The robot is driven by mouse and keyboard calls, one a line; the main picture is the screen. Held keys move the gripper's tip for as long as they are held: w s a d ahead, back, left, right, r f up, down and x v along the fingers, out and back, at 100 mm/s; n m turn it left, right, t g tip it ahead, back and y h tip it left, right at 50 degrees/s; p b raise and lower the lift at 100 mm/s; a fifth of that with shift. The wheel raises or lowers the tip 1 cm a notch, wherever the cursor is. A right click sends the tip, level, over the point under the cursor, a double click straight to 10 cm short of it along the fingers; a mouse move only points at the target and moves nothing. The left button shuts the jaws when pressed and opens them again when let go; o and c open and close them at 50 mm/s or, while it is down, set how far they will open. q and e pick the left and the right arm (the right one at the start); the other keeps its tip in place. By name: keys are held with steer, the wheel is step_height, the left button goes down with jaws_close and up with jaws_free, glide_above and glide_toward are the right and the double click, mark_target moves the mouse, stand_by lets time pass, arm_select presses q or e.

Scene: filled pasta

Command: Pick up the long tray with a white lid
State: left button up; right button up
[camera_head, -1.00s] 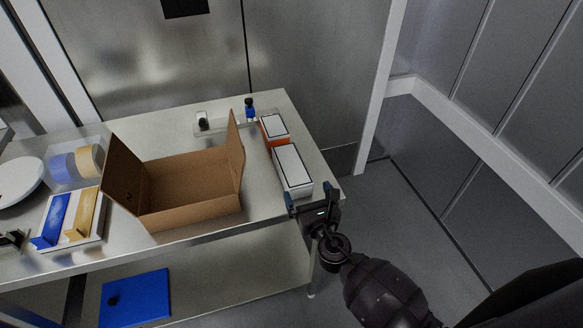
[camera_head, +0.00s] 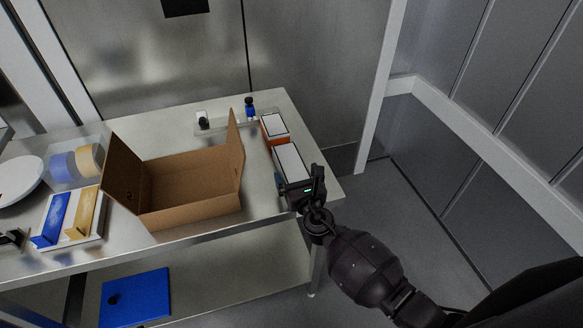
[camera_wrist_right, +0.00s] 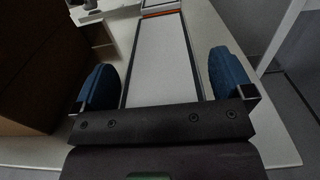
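The long tray with a white lid (camera_head: 290,161) lies on the steel table near its right end, its near end partly hidden by my right gripper (camera_head: 298,180). In the right wrist view the long tray (camera_wrist_right: 162,60) runs away from me between the two blue fingertips of my right gripper (camera_wrist_right: 165,84).
A shorter white-lidded box with orange sides (camera_head: 273,126) sits just behind the long tray. An open cardboard box (camera_head: 190,217) stands to the left. A blue-capped bottle (camera_head: 249,107) is at the back. The table's right edge is close to the tray.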

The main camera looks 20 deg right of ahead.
steer(key=c, duration=0.9)
steer(key=shift+r, duration=0.1)
